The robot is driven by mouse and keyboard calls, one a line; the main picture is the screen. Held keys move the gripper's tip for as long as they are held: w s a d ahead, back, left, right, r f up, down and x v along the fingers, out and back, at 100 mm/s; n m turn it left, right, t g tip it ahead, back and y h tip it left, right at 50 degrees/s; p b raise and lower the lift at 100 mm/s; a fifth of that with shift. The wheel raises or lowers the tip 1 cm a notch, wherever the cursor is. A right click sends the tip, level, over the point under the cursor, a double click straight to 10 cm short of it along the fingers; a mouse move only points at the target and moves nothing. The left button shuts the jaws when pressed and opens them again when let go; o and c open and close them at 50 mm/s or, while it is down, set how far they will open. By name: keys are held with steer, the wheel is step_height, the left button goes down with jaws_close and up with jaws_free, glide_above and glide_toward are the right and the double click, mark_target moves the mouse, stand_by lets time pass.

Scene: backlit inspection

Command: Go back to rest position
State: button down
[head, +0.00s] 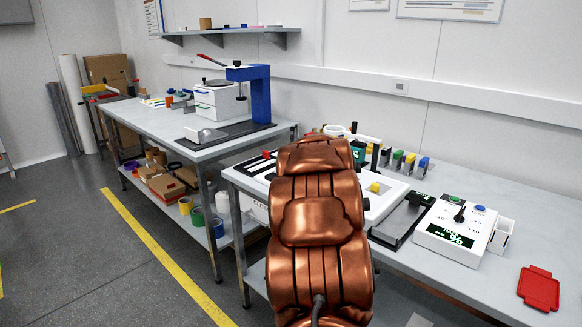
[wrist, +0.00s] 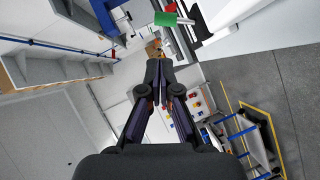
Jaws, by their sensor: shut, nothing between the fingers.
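My copper-coloured arm (head: 315,225) rises in the middle of the head view and covers part of the near workbench (head: 470,262). My gripper is hidden behind it there. In the wrist view my gripper (wrist: 158,68) shows from behind, with its dark fingers together at the tips and nothing between them. The wrist picture is tilted, and bench edge, wall and floor lie well beyond the fingers.
On the near bench are a white control box (head: 456,228), a dark tray (head: 403,220), a red tray (head: 538,288) and several coloured blocks. A second bench (head: 165,118) holds a blue press (head: 258,95). A shelf (head: 225,31) hangs above. The floor (head: 75,240) at left is clear.

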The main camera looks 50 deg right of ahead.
stand_by(0.6)
steer(key=s+a+m+g+y+p, duration=0.2)
steer(key=s+a+m+g+p, duration=0.15)
steer(key=a, duration=1.25)
steer(key=s+a+m+g+y+p, duration=0.2)
steer(key=s+a+m+g, duration=0.15)
steer(key=a, duration=1.25)
steer(key=s+a+g+y+p, duration=0.3)
steer(key=s+a+g+y, duration=0.2)
steer(key=s+a, duration=1.8)
steer(key=shift+s+a+f+g+p, duration=0.3)
steer(key=shift+s+g, duration=0.35)
steer(key=shift+g, duration=0.35)
steer(key=shift+r, duration=0.1)
